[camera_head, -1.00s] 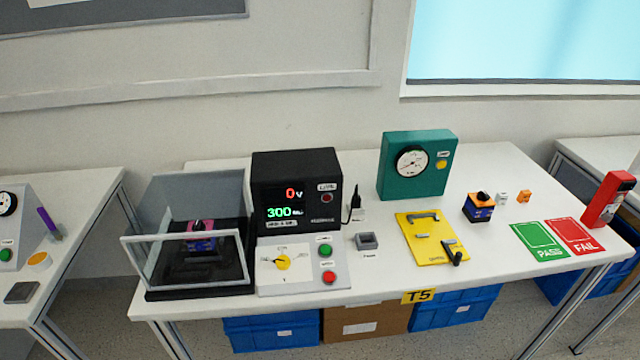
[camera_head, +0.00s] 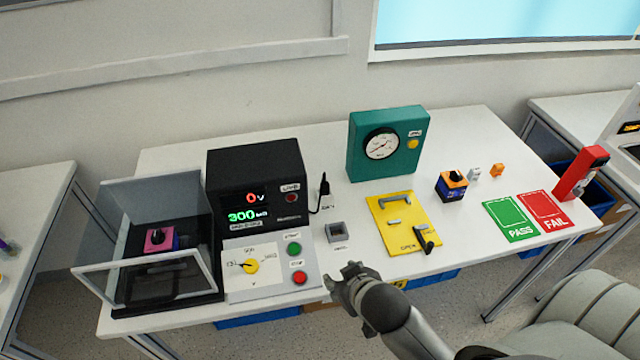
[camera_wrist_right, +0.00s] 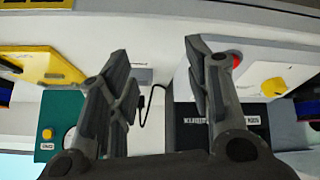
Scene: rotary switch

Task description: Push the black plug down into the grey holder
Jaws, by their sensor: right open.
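The black plug (camera_head: 324,186) stands upright in a small light stand at the back of the table, with a thin black cable running to the black meter. The grey holder (camera_head: 336,232) is a small square block with a recess in its top, in front of the plug and apart from it. My right gripper (camera_head: 342,275) is open and empty near the table's front edge, in front of the holder. Its two spread fingers show in the right wrist view (camera_wrist_right: 158,50), with the black cable (camera_wrist_right: 152,98) between them. My left gripper is not in view.
Left of the holder are the black meter (camera_head: 257,180) and its button panel (camera_head: 262,285). To the right lies a yellow plate (camera_head: 390,240) with handles, and behind it stands a teal gauge box (camera_head: 378,165). The white tabletop around the holder is clear.

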